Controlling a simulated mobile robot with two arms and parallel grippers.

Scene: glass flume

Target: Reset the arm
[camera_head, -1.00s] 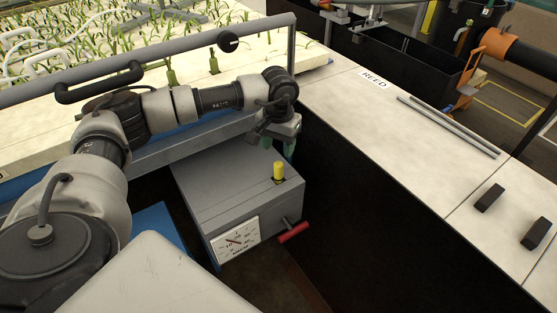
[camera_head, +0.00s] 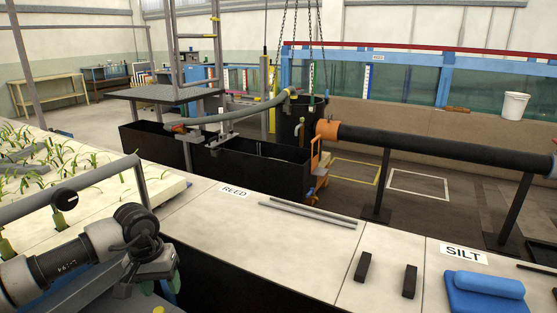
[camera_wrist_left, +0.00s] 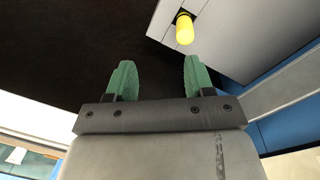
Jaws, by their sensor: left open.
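My left arm comes in from the lower left in the head view, and its wrist bends down at the front edge of the plant bed. The left gripper (camera_wrist_left: 155,80) shows in the left wrist view with its two green fingers apart and nothing between them. Beyond the fingers is a dark area. A grey box (camera_wrist_left: 210,40) with a yellow knob (camera_wrist_left: 184,28) lies to the upper right of the fingers, apart from them. In the head view only the yellow top of the knob (camera_head: 158,310) shows at the bottom edge. My right gripper is not in view.
A pale counter (camera_head: 300,240) carries a REED label (camera_head: 234,191), grey rods (camera_head: 308,214), two black blocks (camera_head: 363,267), a SILT label (camera_head: 463,254) and blue bags (camera_head: 485,294). A grey rail (camera_head: 75,187) stands beside my left arm. Planted trays (camera_head: 50,165) lie behind it.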

